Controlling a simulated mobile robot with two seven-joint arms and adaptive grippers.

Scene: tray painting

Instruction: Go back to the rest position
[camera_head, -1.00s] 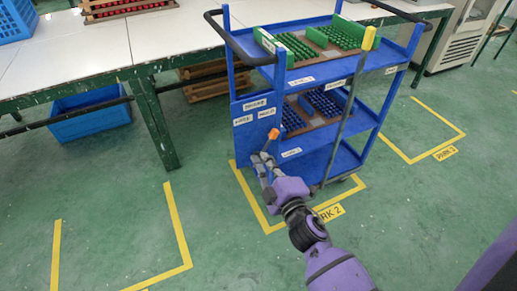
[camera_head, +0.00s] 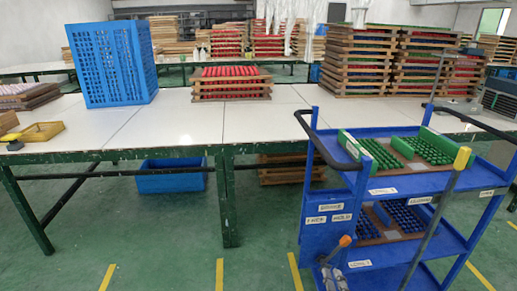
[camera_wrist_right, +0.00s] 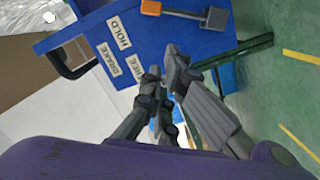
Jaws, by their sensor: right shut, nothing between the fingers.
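My right gripper (camera_head: 331,268) shows at the bottom edge of the head view, in front of the blue cart's lower left side. It is shut and empty. In the right wrist view the gripper's fingertips (camera_wrist_right: 163,72) are close together, near the HOLD and FREE labels (camera_wrist_right: 119,33) on the blue panel. An orange-ended lever (camera_head: 345,241) is just above the gripper; it also shows in the right wrist view (camera_wrist_right: 151,8), apart from the fingers. My left gripper is not in view.
The blue cart (camera_head: 330,189) carries green and blue parts on its shelves. White tables (camera_head: 165,122) hold a blue crate (camera_head: 112,62) and stacked trays (camera_head: 232,83). Green floor (camera_head: 160,230) is clear at left.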

